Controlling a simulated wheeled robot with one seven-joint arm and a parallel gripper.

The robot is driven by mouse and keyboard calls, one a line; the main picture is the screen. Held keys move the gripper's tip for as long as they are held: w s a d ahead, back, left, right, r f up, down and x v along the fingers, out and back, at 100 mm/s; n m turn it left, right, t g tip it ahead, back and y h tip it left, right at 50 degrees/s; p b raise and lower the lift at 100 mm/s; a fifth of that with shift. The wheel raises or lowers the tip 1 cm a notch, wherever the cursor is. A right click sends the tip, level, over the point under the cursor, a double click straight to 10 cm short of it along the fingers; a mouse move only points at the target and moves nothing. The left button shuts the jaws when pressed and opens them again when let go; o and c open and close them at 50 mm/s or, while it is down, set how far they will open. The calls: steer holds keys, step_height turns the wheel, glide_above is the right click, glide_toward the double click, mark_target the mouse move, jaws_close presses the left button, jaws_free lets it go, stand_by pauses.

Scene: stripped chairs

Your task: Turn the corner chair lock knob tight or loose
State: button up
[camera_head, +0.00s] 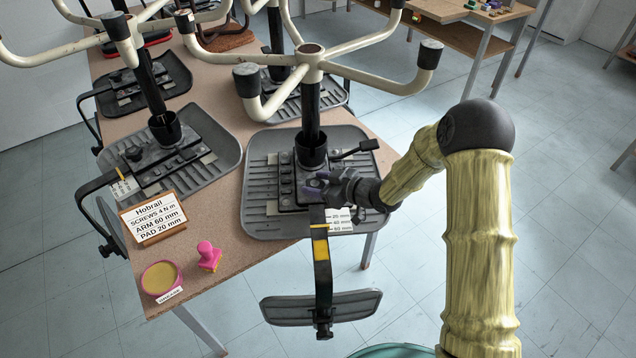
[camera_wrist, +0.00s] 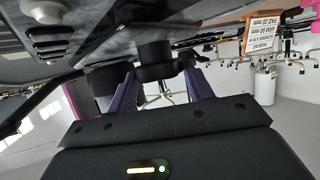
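The corner chair lies upside down at the table's near right corner, its grey ribbed seat (camera_head: 262,215) facing down and its cream five-legged base (camera_head: 345,88) up. Its black mechanism plate (camera_head: 288,185) carries the post and a side lever (camera_head: 367,146). My gripper (camera_head: 322,181) reaches in from the right, low over this plate. In the wrist view, my purple fingers (camera_wrist: 160,72) stand apart on either side of a dark round lock knob (camera_wrist: 154,52). A narrow gap seems to show beside it; contact is unclear. The knob is hidden by my gripper in the head view.
A black arm with yellow band (camera_head: 320,246) and pad (camera_head: 345,306) hangs past the table edge. A sign (camera_head: 152,219) reads screws 4 N m, arm 60 mm, pad 20 mm. Other upturned chairs crowd behind.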

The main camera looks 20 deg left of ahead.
steer(key=c, duration=0.5)
